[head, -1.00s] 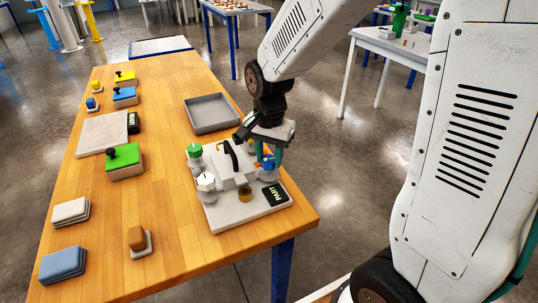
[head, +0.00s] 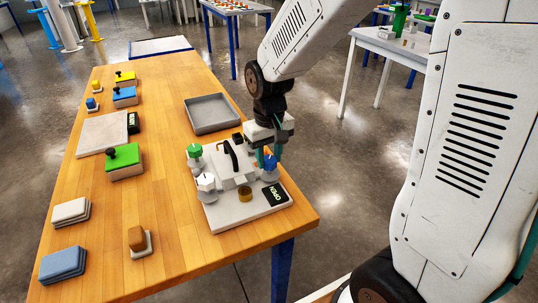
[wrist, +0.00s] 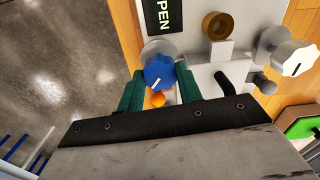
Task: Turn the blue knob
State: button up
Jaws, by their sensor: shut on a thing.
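The blue knob (head: 270,165) stands on the right side of the white valve unit, on a round grey base. In the wrist view the blue knob (wrist: 160,72) has a white pointer line slanting across its top. My gripper (head: 268,158) comes down from above. Its teal fingers (wrist: 158,82) stand on either side of the knob and are shut on it. The black display plate (head: 275,195) in front of the knob reads "OPEN"; it shows partly cut off in the wrist view (wrist: 163,14).
A white knob (head: 206,182) and a green knob (head: 194,151) stand on the unit's left, with a black curved handle (head: 231,156) between them and the blue knob. A brass ring (head: 245,193) sits in front. A grey tray (head: 211,113) lies behind.

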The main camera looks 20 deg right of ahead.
aim_at(269, 159)
jog(key=n, duration=0.4)
jog(key=shift+n, duration=1.9)
jog(key=o, duration=1)
jog(key=shift+r, duration=0.15)
notch_tip(269, 159, up, 8)
jog(key=shift+f, duration=0.15)
